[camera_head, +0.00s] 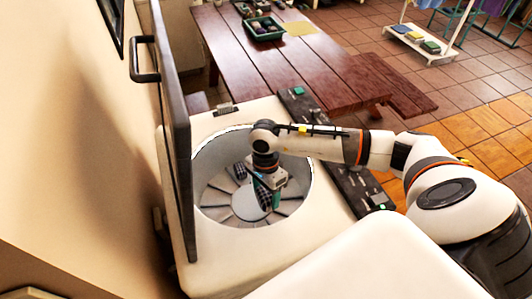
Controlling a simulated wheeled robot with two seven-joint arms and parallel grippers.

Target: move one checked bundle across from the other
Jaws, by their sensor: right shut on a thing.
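A round metal drum (210,205) lies open in the top of a white washer. One dark checked bundle (240,171) rests in the drum at the back left. The other dark checked bundle (262,196) is nearer the middle, under my right gripper (268,189). My right gripper reaches down inside the drum and is shut on this nearer bundle. The gripper partly hides it, and I cannot tell whether it touches the drum floor. My left gripper is not in view.
The washer's dark lid (172,130) stands upright along the left side of the opening. A dark control panel (345,180) runs along the right. Behind are a wooden table (270,65) with a green tray (263,29) and a bench (395,85).

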